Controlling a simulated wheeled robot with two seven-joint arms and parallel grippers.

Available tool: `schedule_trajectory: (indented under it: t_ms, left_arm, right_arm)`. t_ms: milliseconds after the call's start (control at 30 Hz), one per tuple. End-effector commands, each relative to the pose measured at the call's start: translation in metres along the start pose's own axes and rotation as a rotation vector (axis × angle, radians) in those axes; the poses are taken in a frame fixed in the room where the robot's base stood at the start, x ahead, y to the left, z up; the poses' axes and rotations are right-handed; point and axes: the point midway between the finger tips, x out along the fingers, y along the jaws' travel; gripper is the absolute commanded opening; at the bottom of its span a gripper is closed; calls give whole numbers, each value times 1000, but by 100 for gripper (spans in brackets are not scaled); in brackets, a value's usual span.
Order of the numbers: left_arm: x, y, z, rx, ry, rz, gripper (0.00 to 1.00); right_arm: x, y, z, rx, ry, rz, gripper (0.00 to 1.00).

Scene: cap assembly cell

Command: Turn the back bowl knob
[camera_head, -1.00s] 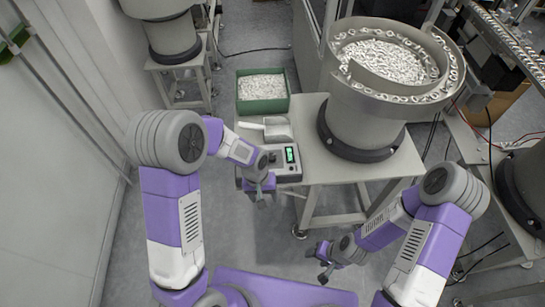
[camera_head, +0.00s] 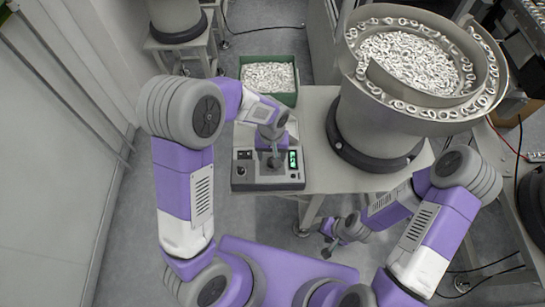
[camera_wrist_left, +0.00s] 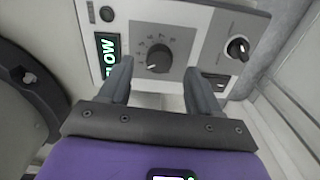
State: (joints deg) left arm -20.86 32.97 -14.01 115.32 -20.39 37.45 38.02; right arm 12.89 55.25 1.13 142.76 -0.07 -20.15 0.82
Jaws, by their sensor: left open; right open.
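A control box (camera_head: 266,181) with a lit green display stands at the left end of the table, beside the large feeder bowl (camera_head: 408,112). In the left wrist view, its black dial knob (camera_wrist_left: 158,58) sits in a ring of numbers. My left gripper (camera_head: 275,161) is over the box and hides part of its top. In the left wrist view this gripper (camera_wrist_left: 156,73) is open, with a fingertip to each side of the knob and gaps visible; its height above the panel is unclear. My right gripper (camera_head: 328,248) is open and empty, low in front of the table.
A smaller knob (camera_wrist_left: 237,48) sits at the panel's other end. A green bin (camera_head: 290,98) of small parts stands behind the box. Another feeder base (camera_head: 175,20) is at the back left. Open floor (camera_head: 120,230) lies to the left.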

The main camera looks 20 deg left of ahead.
Motion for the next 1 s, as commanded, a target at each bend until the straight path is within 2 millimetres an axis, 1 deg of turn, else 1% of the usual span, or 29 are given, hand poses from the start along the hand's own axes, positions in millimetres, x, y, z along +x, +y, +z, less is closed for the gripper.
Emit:
schedule_trajectory:
  t_ms: [33,100,200,333,533,567,900,933,1000]
  left_arm:
    - [10,-1,0,0,-3,-2,63]
    - [19,0,0,0,-2,-2,63]
    - [27,0,0,1,-1,-1,63]
    - [32,0,0,1,0,0,63]
    - [31,0,0,1,0,0,63]
    - [31,0,0,1,0,0,62]
    - [31,0,0,1,0,0,10]
    - [31,0,0,1,1,0,7]
    - [31,0,0,2,1,0,7]
  right_arm:
    - [4,2,0,0,0,0,57]
    - [6,2,-1,0,1,0,57]
    - [8,3,-1,0,1,0,57]
    - [8,3,-1,0,1,0,57]
    - [8,3,-1,0,1,0,57]
    - [8,3,-1,0,1,0,57]
    - [8,3,-1,0,1,0,57]
    - [8,3,-1,0,1,0,57]
    - [8,3,-1,0,1,0,57]
